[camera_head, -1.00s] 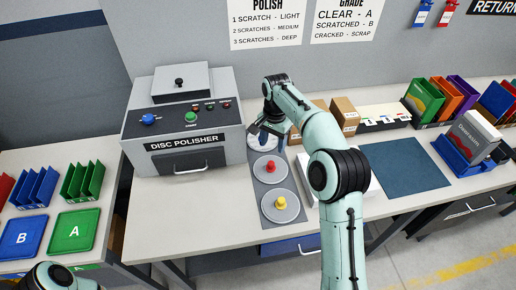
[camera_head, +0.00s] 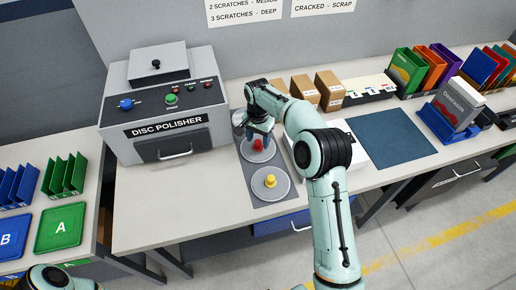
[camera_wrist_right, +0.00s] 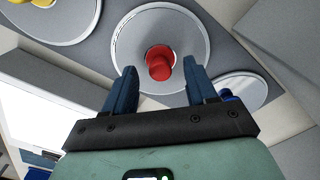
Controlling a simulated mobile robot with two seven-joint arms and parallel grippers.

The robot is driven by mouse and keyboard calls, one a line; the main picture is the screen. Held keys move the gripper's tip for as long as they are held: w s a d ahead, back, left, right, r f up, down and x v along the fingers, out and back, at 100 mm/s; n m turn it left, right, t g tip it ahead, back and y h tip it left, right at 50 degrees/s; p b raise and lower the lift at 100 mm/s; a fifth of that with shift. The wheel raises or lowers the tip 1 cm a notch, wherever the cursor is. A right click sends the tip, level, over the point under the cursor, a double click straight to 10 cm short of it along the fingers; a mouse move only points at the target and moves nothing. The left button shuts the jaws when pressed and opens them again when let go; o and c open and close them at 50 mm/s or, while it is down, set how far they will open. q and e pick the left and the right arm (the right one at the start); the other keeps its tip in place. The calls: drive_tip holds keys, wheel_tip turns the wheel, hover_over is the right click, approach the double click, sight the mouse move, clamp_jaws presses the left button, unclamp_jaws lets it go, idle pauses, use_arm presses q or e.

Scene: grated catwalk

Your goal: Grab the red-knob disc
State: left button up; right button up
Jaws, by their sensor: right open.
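The red-knob disc (camera_head: 250,155) is a grey round plate with a red knob, lying on a dark grey strip on the bench. In the right wrist view the disc (camera_wrist_right: 190,25) fills the upper middle, and its red knob (camera_wrist_right: 160,62) shows at the gap between my fingertips. My right gripper (camera_head: 258,134) points down over the far part of this disc. In the wrist view its two blue fingers (camera_wrist_right: 163,74) are apart, with nothing clamped; contact with the knob cannot be told. Of my left arm only a link shows at the lower left.
The yellow-knob disc (camera_head: 270,185) lies nearer on the strip. A blue-knob disc (camera_wrist_right: 238,90) is beside my fingers in the wrist view. The disc polisher (camera_head: 165,120) stands left of the strip. A white box (camera_head: 300,150) and a blue mat (camera_head: 390,138) are to the right.

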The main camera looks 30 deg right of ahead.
wheel_tip(320, 180, down, 2)
drive_tip(key=shift+f, duration=0.1)
drive_tip(key=shift+c, duration=0.4)
clamp_jaws()
